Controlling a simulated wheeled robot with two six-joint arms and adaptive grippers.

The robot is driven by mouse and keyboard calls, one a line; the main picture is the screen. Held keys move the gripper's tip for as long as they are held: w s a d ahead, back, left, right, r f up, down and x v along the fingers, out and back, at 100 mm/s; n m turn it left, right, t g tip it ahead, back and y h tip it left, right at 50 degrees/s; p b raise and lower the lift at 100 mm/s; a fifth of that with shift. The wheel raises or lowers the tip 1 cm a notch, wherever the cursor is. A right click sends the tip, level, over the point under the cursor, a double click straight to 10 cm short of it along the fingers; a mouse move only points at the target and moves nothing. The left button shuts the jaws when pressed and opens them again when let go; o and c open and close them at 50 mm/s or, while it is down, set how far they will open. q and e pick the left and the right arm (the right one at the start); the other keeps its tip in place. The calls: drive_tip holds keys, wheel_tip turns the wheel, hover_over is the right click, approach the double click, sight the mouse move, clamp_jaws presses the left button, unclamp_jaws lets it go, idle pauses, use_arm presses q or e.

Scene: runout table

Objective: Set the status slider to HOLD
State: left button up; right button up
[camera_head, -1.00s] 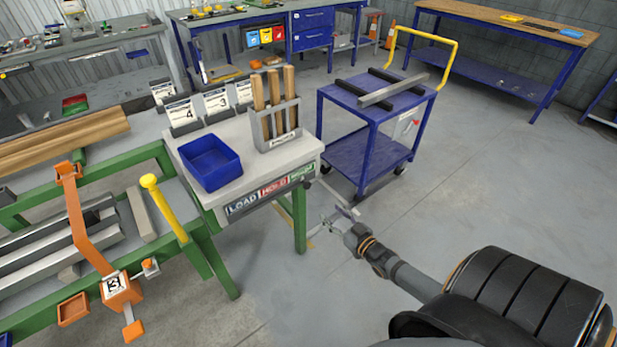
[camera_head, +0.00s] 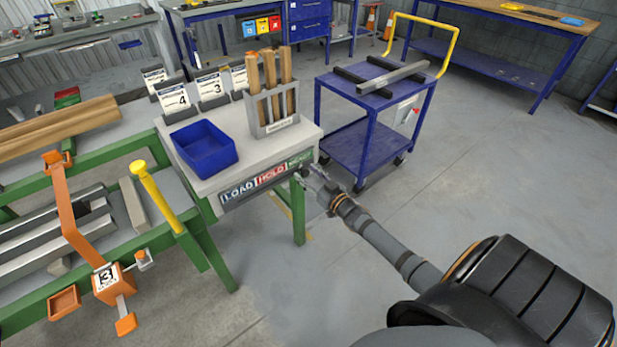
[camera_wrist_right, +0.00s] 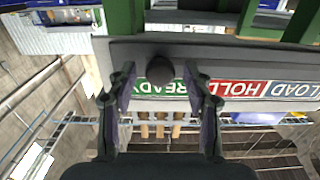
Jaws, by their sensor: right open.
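In the right wrist view the strip (camera_wrist_right: 240,88) appears upside down. The round dark slider knob (camera_wrist_right: 160,70) is at the green READY field. My right gripper (camera_wrist_right: 159,68) is open, with one finger on each side of the knob in that view; contact is not visible. In the head view my right gripper (camera_head: 306,180) is at the strip's right end. My left gripper is not in view.
A blue cart (camera_head: 362,115) stands behind to the right. A green-framed bench with a yellow lever (camera_head: 156,196) is left. Floor to the right is clear.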

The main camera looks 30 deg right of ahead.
drive_tip(key=shift+c, duration=1.1)
clamp_jaws()
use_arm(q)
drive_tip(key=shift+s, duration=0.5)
